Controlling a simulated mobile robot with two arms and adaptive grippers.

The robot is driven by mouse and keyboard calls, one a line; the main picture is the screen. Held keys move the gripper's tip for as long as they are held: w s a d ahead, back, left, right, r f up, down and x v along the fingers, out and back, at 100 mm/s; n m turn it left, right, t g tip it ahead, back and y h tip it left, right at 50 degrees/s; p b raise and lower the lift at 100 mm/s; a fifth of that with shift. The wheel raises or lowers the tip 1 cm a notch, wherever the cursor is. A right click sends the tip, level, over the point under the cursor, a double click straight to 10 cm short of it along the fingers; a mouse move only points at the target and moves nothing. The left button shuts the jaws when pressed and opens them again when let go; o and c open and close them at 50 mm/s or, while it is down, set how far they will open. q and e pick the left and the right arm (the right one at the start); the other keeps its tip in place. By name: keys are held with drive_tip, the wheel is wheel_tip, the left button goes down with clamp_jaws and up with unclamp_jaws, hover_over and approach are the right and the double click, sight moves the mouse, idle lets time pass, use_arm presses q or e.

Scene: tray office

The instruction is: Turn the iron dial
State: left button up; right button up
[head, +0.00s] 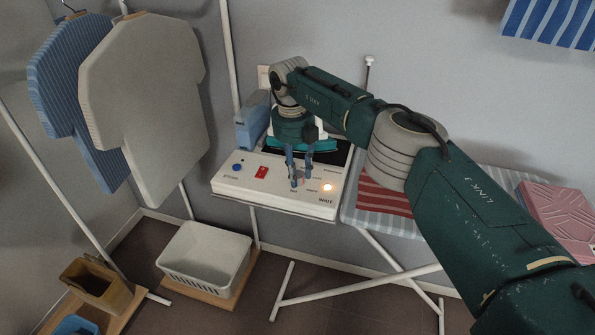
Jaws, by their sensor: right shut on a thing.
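The iron station is a white panel box (229,190) below the middle of the head view. The dial (297,180) is a small knob between the red switch and the lamp. My right gripper (297,177) points down from above with its fingers around the dial, shut on it. The fingers hide most of the dial, so its setting cannot be read. The blue iron (252,121) stands at the back left of the box. My left gripper is not in view.
A striped ironing board (360,212) with a red striped cloth (385,197) stands right of the box. A pink patterned stack (560,208) lies at the far right. Shirts (145,105) hang at left. A white basket (205,258) and wooden box (97,285) sit below.

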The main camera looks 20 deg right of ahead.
drive_tip(key=shift+w+r, duration=0.25)
drive_tip(key=o, duration=1)
drive_tip(key=shift+o, duration=0.8)
drive_tip(key=shift+f, duration=0.2)
wheel_tip(320, 180, up, 12)
drive_tip(key=shift+a, duration=0.4)
